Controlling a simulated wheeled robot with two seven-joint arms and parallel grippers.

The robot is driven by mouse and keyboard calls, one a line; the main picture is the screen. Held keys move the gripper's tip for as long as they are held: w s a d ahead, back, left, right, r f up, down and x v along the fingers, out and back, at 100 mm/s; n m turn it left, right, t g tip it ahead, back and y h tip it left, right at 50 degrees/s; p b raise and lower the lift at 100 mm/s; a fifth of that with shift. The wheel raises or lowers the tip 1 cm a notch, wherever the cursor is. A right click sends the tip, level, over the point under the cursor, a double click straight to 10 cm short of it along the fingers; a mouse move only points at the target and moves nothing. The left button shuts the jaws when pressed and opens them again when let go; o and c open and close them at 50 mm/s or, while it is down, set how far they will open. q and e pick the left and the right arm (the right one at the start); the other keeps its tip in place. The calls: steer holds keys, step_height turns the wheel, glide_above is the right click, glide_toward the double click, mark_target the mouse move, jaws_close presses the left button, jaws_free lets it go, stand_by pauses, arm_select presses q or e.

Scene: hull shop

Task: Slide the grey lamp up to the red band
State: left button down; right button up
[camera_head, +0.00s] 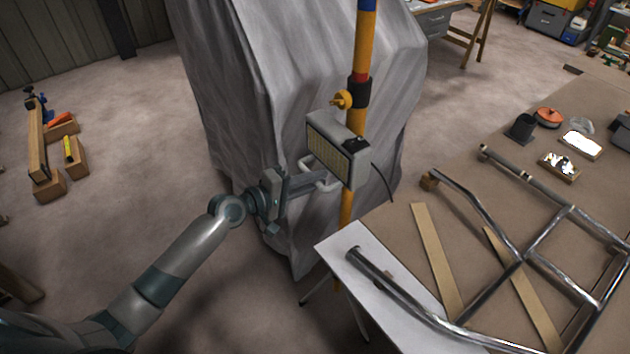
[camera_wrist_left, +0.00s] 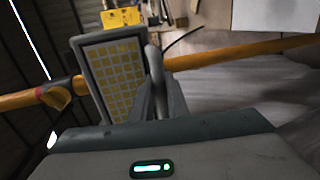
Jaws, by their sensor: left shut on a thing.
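The grey lamp (camera_head: 352,163), a box with a yellow gridded panel, sits against an upright yellow pole (camera_head: 362,40) in the head view. A black collar (camera_head: 360,92) with a yellow knob (camera_head: 342,99) is around the pole just above the lamp. The red band (camera_head: 360,77) shows directly above the collar; I see no clear gap between them. My left gripper (camera_head: 326,180) is shut on the lamp's pale handle. In the left wrist view the fingers (camera_wrist_left: 156,98) close around the handle beside the lamp's panel (camera_wrist_left: 115,78). My right gripper is not in view.
A grey draped bulk (camera_head: 240,100) stands close behind the pole. A workbench (camera_head: 400,235) with metal tubing (camera_head: 515,265), wood strips and small containers fills the right. Wooden blocks (camera_head: 65,160) lie on the floor at left. The floor between is clear.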

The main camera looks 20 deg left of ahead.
arm_select(q)
steer(key=shift+r, duration=0.5)
steer(key=shift+a, duration=0.1)
steer(key=c, duration=1.7)
jaws_free()
steer(key=shift+f, duration=0.1)
steer(key=shift+s+a, duration=0.2)
steer(key=shift+s, duration=0.1)
steer(key=shift+b+v, duration=2.7)
steer(key=shift+v, duration=5.6)
